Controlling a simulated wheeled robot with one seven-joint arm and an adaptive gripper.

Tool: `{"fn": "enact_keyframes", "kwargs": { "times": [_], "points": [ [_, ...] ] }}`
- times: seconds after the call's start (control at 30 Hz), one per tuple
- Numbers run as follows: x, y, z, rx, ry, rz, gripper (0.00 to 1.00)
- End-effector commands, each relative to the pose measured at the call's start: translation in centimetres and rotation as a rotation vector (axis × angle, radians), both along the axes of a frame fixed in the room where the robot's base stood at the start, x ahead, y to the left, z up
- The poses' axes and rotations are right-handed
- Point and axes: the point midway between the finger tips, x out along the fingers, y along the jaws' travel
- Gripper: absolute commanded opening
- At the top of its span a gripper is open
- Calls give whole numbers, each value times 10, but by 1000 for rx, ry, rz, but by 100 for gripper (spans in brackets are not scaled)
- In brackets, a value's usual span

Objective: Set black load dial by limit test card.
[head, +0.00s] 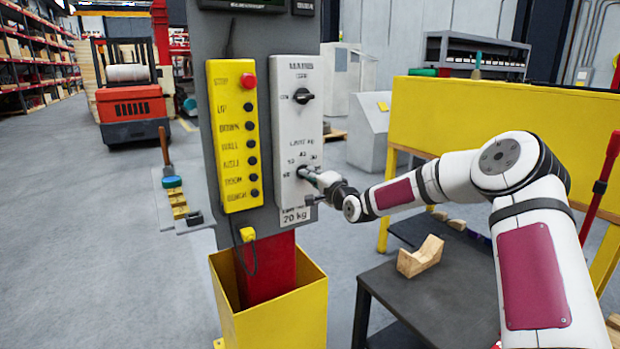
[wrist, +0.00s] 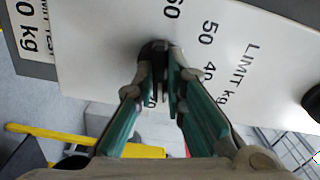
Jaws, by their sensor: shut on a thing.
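The black load dial (wrist: 155,50) is on the lower part of the white panel (head: 298,130), under the LIMIT kg lettering. My gripper (head: 306,173) reaches it from the right in the head view and hides most of it there. In the wrist view my gripper's fingertips (wrist: 163,75) are shut on the dial, one on each side. The numbers 40, 50 and 60 show around the dial; a further number is partly hidden by the fingers. I cannot tell where the dial points. The limit test card (head: 296,216) below it reads 70 kg; its edge shows in the wrist view (wrist: 28,30).
A second black knob (head: 303,96) sits higher on the panel. A yellow button box (head: 233,135) with a red button stands left of it. A dark table (head: 435,290) with a wooden block (head: 420,258) lies below my arm. A yellow bin (head: 270,310) surrounds the post's foot.

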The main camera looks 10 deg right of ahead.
Motion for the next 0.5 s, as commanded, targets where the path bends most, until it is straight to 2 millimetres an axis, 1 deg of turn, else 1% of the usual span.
{"fn": "enact_keyframes", "kwargs": {
  "times": [0.03,0.2,0.5],
  "points": [
    [-1,1,-5,31,19,3,0],
    [-1,1,-5,123,49,2,0],
    [-1,2,-5,201,76,4,0]
  ]
}}
